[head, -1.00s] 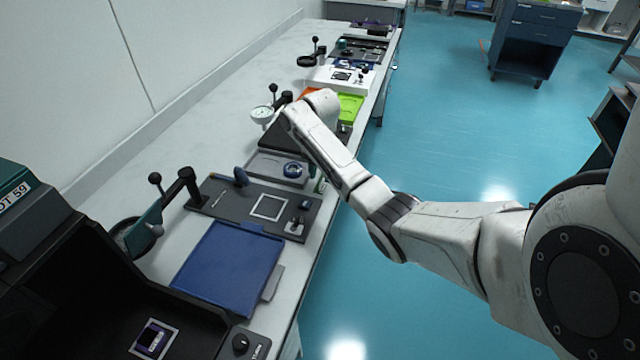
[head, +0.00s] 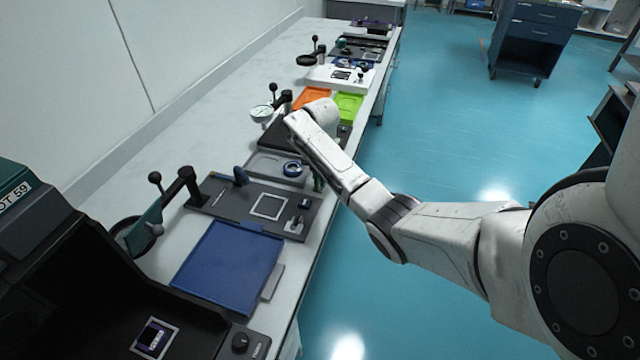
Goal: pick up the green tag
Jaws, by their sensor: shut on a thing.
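A small dark green piece (head: 318,181) shows at the left edge of my arm, near the bench's front edge beside the grey tray. It may be the green tag, but it is too small and too covered to be sure. My white arm reaches in from the right over the bench. My gripper is hidden behind my own arm links, so its jaws and anything in them do not show.
Nearer are a dark plate with a square frame (head: 268,207) and a blue tray (head: 228,268). Beyond my arm lie an orange tray (head: 312,97) and a lime-green tray (head: 348,106). Open floor lies right.

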